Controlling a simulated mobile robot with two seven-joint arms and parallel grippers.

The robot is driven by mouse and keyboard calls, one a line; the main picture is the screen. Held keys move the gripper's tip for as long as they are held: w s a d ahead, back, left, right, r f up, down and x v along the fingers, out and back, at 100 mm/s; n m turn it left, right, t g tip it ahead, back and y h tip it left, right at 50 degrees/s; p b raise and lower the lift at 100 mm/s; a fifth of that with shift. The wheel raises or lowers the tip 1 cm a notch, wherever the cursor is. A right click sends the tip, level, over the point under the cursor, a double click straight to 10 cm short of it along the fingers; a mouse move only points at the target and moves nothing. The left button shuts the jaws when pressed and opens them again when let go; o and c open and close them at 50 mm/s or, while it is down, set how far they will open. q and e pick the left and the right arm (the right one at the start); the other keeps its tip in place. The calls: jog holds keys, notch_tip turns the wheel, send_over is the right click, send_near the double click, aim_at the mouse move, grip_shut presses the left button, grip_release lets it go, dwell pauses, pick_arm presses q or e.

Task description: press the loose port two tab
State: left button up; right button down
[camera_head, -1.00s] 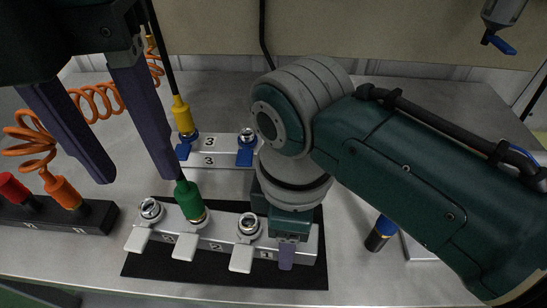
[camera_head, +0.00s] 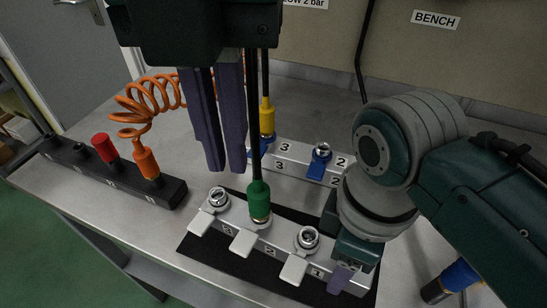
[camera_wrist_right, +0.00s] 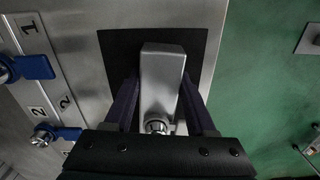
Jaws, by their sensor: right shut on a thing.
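The loose white block (camera_head: 213,238) lies on a black mat (camera_head: 232,262), with several numbers and three ports along it. Its port two holds a green plug (camera_head: 259,200) with a black hose; the pale port two tab (camera_head: 243,243) sticks out in front. Ports beside it are empty metal rings with similar tabs. My left gripper (camera_head: 226,168) hangs behind and left of the green plug; its purple fingers are close together with nothing visible between. My right gripper (camera_head: 341,279) is shut on the block's port one end, which shows between its fingers in the wrist view (camera_wrist_right: 161,75).
Behind stands a second block (camera_head: 290,152) with blue tabs and a yellow plug (camera_head: 267,117). A dark rack (camera_head: 172,193) at left holds red and orange plugs; an orange coiled hose (camera_head: 150,92) rises from it.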

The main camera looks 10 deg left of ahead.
aim_at(243, 242)
pick_arm(q)
jog(key=shift+n, duration=1)
grip_shut()
jog(key=n, duration=1.2)
jog(key=shift+r+n, duration=0.3)
jog(key=shift+n, duration=0.1)
jog(key=shift+f, duration=0.1)
notch_tip(243, 242, down, 14)
jog(key=shift+r, duration=0.1)
